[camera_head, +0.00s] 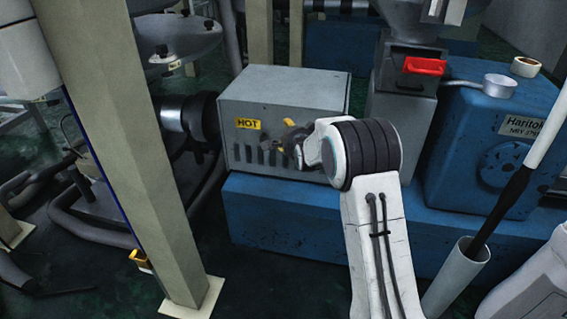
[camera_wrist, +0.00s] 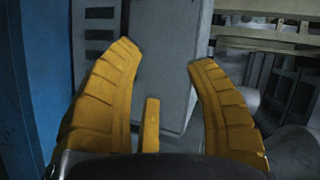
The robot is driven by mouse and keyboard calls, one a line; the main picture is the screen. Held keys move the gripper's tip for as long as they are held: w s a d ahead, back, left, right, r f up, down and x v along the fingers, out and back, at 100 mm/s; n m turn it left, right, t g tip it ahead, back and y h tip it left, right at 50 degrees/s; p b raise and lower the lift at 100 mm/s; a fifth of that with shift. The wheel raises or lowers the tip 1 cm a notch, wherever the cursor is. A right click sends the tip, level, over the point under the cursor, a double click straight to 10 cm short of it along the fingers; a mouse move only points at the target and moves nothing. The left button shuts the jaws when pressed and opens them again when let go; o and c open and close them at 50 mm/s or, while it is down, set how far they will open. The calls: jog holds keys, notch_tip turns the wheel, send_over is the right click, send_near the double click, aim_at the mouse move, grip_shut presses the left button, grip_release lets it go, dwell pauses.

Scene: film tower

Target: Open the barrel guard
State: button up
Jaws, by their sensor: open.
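The barrel guard (camera_head: 310,88) is a grey box with a yellow HOT label and a row of dark slots on its front face. It looks shut over the barrel. My gripper (camera_head: 288,140) is at the right part of this face, beside the slots. In the wrist view my gripper (camera_wrist: 164,56) is open, its two yellow fingers wide apart. A narrow upright yellow bar (camera_wrist: 151,125) shows between them, untouched by either finger. I cannot tell whether it is the guard's handle. The grey guard face (camera_wrist: 165,60) with slots lies beyond the fingertips. My arm hides the guard's lower right corner.
The guard sits above a blue machine base (camera_head: 270,215). A hopper throat with a red handle (camera_head: 425,66) and a blue gearbox (camera_head: 495,145) stand to the right. A beige post (camera_head: 125,150) rises at the left. Dark floor lies in front.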

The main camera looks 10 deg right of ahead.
jog(key=w+f+m+t+b, duration=0.25)
jog(key=w+f+b, duration=0.25)
jog(key=f, duration=0.6)
jog(key=shift+m, duration=0.45)
jog(key=shift+w+d+f+b, duration=0.1)
jog(key=shift+w+f+b, duration=0.15)
jog(key=shift+w+b, duration=1)
jog(key=shift+w+d+f+b, duration=0.15)
jog(key=shift+w+f+b, duration=0.15)
jog(key=shift+w+b, duration=0.95)
jog(key=shift+w+d+f+b, duration=0.1)
jog(key=shift+w+f+b, duration=0.15)
jog(key=shift+w+b, duration=1)
jog(key=shift+s, duration=0.1)
jog(key=shift+c, duration=0.4)
grip_shut()
